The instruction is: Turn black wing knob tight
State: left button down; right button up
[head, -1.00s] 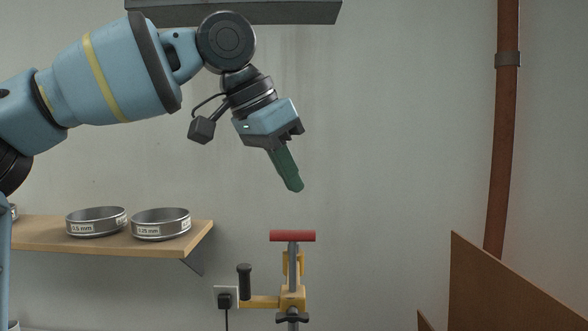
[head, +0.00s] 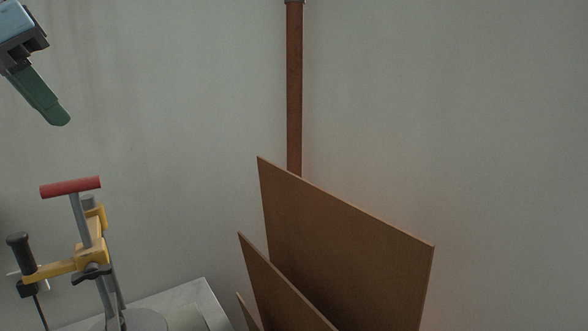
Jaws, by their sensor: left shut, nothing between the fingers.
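The black wing knob (head: 91,275) sits on the front of the yellow clamp block (head: 92,256) of a stand, at the lower left of the head view. The stand has a grey post, a red T-handle (head: 71,187) on top and a yellow side arm with an upright black grip (head: 20,252). My left gripper (head: 58,117), with green fingers, is shut and empty. It hangs up and to the left of the red handle, apart from it and well above the knob. My right gripper is out of view.
Several brown boards (head: 345,240) stand upright at the lower middle. A rust-brown pipe (head: 294,90) runs down the wall behind them. A light grey bench corner (head: 205,295) shows below the stand. The upper right is bare wall.

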aim_at(93, 270)
jog(key=k+l, duration=0.55)
jog(key=l, duration=0.15)
jog(key=k+l, duration=0.55)
jog(key=l, duration=0.2)
